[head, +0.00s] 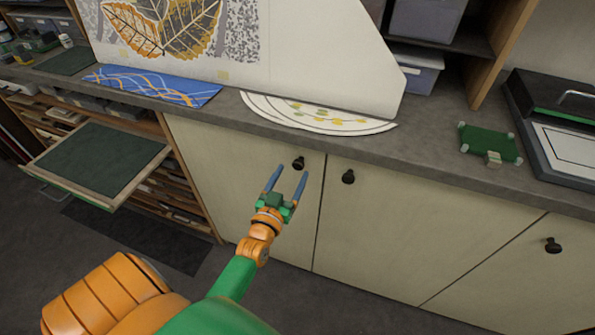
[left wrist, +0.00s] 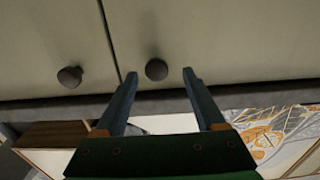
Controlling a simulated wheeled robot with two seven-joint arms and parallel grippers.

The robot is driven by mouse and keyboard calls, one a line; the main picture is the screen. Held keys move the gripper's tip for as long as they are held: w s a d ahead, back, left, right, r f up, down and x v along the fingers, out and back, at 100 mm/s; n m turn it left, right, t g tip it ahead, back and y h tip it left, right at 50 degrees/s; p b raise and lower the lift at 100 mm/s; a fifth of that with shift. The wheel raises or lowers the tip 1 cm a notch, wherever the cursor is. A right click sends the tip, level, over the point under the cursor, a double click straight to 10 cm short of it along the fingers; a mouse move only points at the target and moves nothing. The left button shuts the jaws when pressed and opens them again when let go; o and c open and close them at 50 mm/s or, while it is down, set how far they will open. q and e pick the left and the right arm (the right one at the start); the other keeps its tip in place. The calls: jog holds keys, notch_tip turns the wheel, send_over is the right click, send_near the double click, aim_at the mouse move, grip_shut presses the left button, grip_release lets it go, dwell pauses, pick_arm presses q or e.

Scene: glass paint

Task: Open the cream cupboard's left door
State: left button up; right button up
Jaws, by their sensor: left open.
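The cream cupboard's left door (head: 228,160) is shut, flush with the right door (head: 400,225) beside it. Its dark round knob (head: 298,163) sits near the top right corner. My left gripper (head: 292,171) is in front of this door, fingers spread and pointing at the knob. In the left wrist view, which is upside down, the left door's knob (left wrist: 156,69) shows between the open fingertips (left wrist: 160,75). The fingers are not closed on it; I cannot tell the exact gap in depth. My right gripper is not in view.
The right door's knob (head: 348,177) is close to the right of the left one. The grey countertop (head: 440,150) overhangs above, holding a white fan-shaped sheet (head: 318,114). A pulled-out drawer (head: 98,160) juts out at left. Floor before the doors is clear.

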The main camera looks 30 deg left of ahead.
pick_arm(q)
jog(key=shift+x, duration=0.75)
jog(key=shift+w+d, duration=0.2)
jog(key=shift+w, duration=0.2)
jog(key=shift+s, duration=0.1)
grip_shut()
dwell(0.4)
